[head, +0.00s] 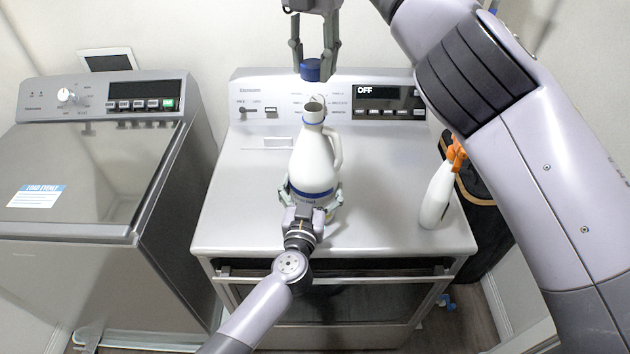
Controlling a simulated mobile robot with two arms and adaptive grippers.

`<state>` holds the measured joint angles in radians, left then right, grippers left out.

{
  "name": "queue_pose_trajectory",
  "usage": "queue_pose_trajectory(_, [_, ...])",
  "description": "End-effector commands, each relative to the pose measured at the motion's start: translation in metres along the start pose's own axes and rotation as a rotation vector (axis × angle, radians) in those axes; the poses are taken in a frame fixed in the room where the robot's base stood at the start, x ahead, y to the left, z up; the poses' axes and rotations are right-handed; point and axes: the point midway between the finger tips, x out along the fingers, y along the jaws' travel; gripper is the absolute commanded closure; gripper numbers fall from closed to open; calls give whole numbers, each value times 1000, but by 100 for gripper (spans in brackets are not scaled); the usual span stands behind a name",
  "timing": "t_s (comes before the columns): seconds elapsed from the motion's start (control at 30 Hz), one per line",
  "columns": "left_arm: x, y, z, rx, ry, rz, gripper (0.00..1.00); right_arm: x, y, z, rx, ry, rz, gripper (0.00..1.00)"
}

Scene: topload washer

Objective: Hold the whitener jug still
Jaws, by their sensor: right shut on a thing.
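The white whitener jug (314,160) stands upright on the grey machine top, with a blue band near its base, a handle on its right side and an open, uncapped mouth. My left gripper (312,193) comes from the front, low on the jug, with one finger along each side, apparently touching it. The palm hides part of the jug's lower front. My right gripper (312,66) points down from above and is shut on a blue cap (311,70). The cap is just above the jug's mouth, apart from it.
A white spray bottle with an orange head (437,192) stands at the right of the machine top (240,200). The control panel (385,102) reads OFF behind the jug. A topload washer (80,170) stands at the left. The top left of the jug is clear.

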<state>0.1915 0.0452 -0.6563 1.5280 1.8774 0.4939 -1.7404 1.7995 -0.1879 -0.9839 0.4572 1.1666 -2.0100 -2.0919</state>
Motion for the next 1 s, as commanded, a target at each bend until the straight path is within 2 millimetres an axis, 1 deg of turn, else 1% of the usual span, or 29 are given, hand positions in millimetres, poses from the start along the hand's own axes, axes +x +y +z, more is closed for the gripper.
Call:
queue_pose_trajectory(0.03, [0, 0, 0, 0, 0, 1, 41, 0, 0, 0, 0, 0, 0, 74])
queue_pose_trajectory(0.3, [0, 0, 0, 0, -1, 1, 59, 0, 0, 0, 0, 0, 0, 74])
queue_pose_trajectory(0.37, [0, 0, 0, 0, -1, 1, 62, 0, 0, 0, 0, 0, 0, 74])
queue_pose_trajectory(0.47, [0, 0, 1, 0, -1, 1, 62, 5, 0, 0, -1, 1, -1, 74])
queue_pose_trajectory(0.7, [0, 0, 0, 0, -1, 1, 62, 39, 0, 0, -3, 2, -3, 74])
queue_pose_trajectory(0.8, [0, 0, 0, 0, -1, 1, 62, 48, 0, 0, 0, -1, -4, 74])
queue_pose_trajectory(1.0, [0, 0, 0, 0, -1, 1, 62, 50, 0, 0, 1, -2, -4, 74])
